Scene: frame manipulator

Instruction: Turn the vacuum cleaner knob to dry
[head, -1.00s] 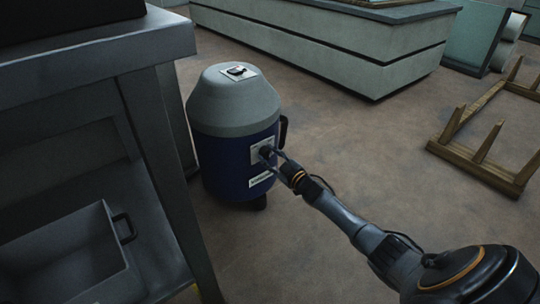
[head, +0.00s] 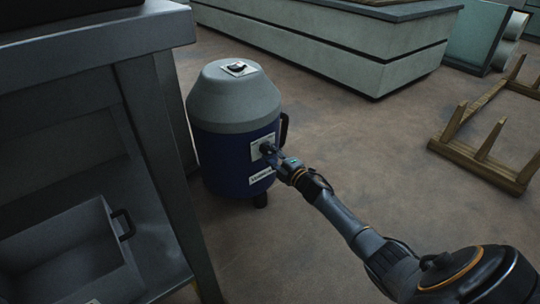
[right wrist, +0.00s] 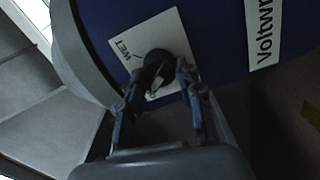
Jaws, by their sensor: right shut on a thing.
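The vacuum cleaner (head: 236,130) stands upright on the floor, with a blue drum and a grey domed top. On its side is a white plate (right wrist: 172,38) marked "WET", with a dark round knob (right wrist: 158,68) on it. The "DRY" mark is not readable in either view. My right gripper (head: 272,153) reaches the plate from the lower right. In the right wrist view its two fingers (right wrist: 158,85) are shut on the knob, one on each side. My left gripper is not in view.
A grey workbench (head: 150,45) with a grey bin (head: 75,245) on its lower shelf stands close at the left. A long counter (head: 330,50) is behind. An upturned wooden stool (head: 480,155) lies at the right. The floor between is clear.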

